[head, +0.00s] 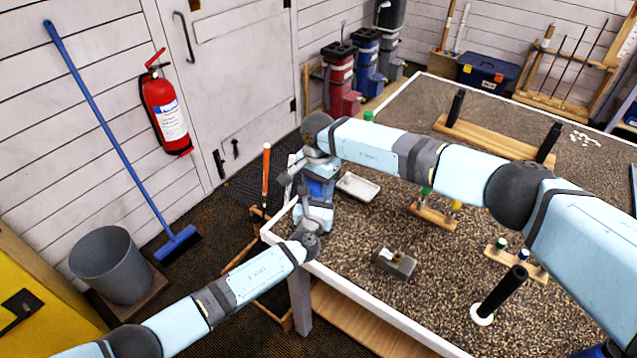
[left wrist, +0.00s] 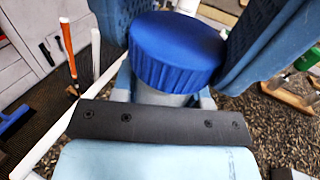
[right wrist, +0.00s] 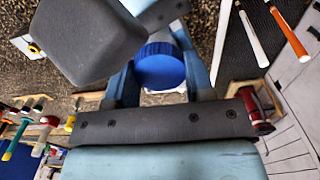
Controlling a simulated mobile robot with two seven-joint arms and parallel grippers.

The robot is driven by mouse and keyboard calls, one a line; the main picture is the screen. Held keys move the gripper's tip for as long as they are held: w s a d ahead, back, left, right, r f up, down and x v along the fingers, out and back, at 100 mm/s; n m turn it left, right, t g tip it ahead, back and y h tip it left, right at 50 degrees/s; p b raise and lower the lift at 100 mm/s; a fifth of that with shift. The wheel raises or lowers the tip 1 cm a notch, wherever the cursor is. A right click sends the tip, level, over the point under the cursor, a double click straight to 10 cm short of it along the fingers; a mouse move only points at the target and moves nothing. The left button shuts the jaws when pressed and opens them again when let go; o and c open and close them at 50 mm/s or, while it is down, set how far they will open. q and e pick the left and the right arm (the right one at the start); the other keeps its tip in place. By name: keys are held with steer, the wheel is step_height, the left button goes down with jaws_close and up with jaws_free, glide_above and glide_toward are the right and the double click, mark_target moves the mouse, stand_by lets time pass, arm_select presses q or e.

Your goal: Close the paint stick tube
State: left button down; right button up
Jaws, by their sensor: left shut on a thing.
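The paint stick tube's round blue cap (left wrist: 175,50) sits at the end of the pale grey tube body (left wrist: 165,98), most of which is hidden by my gripper. My left gripper (left wrist: 168,92) is shut on the tube body just below the cap. My right gripper (head: 316,182) has its blue fingers on both sides of the cap; the right wrist view shows the cap (right wrist: 160,66) between them. Whether these fingers touch the cap is unclear. In the head view both grippers meet above the table's left corner and hide the tube.
The speckled table (head: 345,240) has a white rim. A white tray (head: 358,187) lies just right of my grippers. A grey block (head: 395,263), a wooden holder (head: 432,215) and a black upright grip (head: 500,290) stand farther right. An orange-handled club (head: 266,175) stands beyond the left edge.

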steer(key=m, duration=0.6)
steer(key=shift+m, duration=0.3)
steer(key=o, duration=1)
steer(key=shift+r, duration=2.3)
steer(key=shift+c, duration=0.3)
